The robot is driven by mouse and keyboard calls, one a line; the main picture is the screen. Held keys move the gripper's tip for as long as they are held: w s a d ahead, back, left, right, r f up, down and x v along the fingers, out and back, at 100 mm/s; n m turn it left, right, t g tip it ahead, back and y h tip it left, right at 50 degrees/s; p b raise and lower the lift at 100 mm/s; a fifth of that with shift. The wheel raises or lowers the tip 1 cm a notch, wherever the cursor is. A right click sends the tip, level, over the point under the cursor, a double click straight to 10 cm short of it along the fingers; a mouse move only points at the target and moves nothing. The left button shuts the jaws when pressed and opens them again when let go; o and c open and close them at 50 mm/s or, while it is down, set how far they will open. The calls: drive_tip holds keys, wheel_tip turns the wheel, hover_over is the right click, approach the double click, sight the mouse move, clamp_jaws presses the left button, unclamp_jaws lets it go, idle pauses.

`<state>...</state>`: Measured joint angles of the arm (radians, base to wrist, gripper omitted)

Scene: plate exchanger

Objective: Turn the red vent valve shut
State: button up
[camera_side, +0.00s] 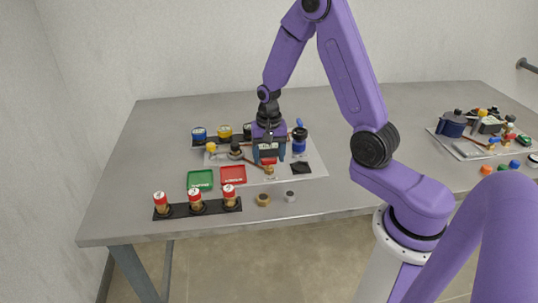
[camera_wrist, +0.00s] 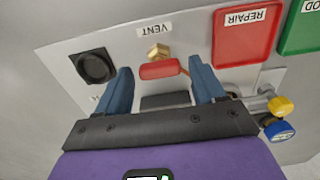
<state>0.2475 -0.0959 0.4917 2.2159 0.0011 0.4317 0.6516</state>
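The red vent valve handle (camera_wrist: 160,71) sits by its brass body (camera_wrist: 158,52), next to a label reading VENT (camera_wrist: 154,31). In the wrist view it lies crosswise between the two blue fingers of my gripper (camera_wrist: 161,66). The gripper is open, with a small gap visible on each side of the handle. In the side view my gripper (camera_side: 268,157) points down over the valve, and the brass body (camera_side: 270,171) shows just in front of it. The handle is partly hidden there by the fingers.
A red REPAIR tray (camera_side: 233,175) and a green tray (camera_side: 200,180) lie left of the valve. A blue-and-black unit (camera_side: 299,140) stands close on the right. A black rack (camera_side: 180,211) with red-capped pieces lies front left. A black square socket (camera_wrist: 94,66) is nearby.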

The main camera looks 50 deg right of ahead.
sight(269, 158)
idle(0.3)
wheel_tip(269, 158, up, 18)
drive_tip(key=shift+f, duration=0.25)
idle(0.3)
drive_tip(key=s+a+f+n, duration=0.1)
drive_tip(key=s+a+n, duration=0.8)
drive_tip(key=a+n, duration=0.15)
drive_tip(key=s+a+f+n, duration=0.1)
drive_tip(key=s+n, duration=0.4)
drive_tip(key=s, duration=0.3)
drive_tip(key=s+a+f+n, duration=0.1)
drive_tip(key=s+n, duration=0.5)
drive_tip(key=s, duration=0.3)
drive_tip(key=shift+a+f, duration=0.3)
